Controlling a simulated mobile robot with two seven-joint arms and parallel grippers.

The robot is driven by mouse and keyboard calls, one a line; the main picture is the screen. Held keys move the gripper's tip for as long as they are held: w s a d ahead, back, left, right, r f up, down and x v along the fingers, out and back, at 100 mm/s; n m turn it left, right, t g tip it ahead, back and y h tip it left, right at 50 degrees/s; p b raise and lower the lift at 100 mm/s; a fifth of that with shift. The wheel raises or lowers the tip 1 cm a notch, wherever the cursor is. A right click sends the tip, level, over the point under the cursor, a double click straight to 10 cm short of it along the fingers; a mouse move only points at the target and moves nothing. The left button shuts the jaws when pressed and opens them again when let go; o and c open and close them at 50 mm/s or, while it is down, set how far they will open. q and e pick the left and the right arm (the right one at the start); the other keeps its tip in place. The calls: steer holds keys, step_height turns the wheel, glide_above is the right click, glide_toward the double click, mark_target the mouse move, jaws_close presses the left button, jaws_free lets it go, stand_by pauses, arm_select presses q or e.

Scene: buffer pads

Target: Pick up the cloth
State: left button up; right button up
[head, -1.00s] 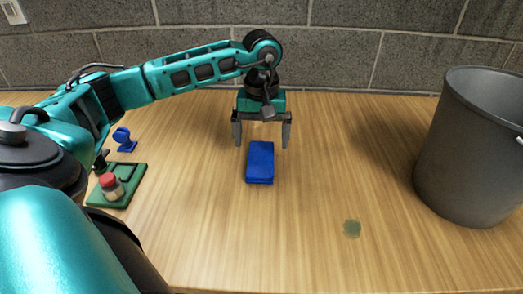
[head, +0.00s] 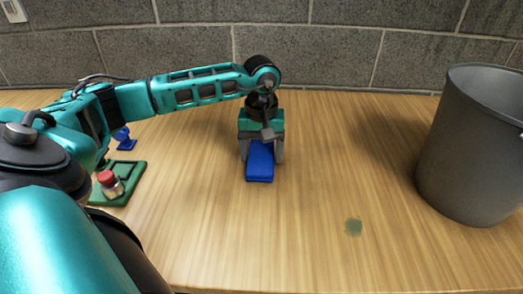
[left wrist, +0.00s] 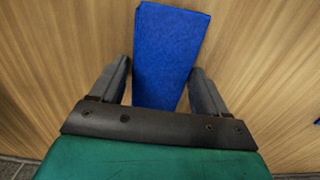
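The cloth (head: 260,166) is a folded blue rectangle lying flat on the wooden table, in the middle of the head view. My left gripper (head: 262,158) is over its far part, pointing down, with one finger on each side. In the left wrist view the cloth (left wrist: 168,52) lies between the two fingers of the left gripper (left wrist: 160,78). A narrow gap shows between the cloth and the fingers, so the gripper is open. The far end of the cloth is hidden under the gripper. My right gripper is not in view.
A grey bin (head: 470,145) stands at the right. At the left are a green tray (head: 128,183), a small red-capped jar (head: 109,184) and a blue object (head: 125,139). A block wall is behind.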

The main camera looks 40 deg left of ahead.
mark_target(262, 155)
arm_select(q)
steer(key=c, duration=0.7)
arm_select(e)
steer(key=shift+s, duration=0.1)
arm_select(q)
steer(key=shift+o, duration=0.2)
steer(key=shift+r, duration=0.15)
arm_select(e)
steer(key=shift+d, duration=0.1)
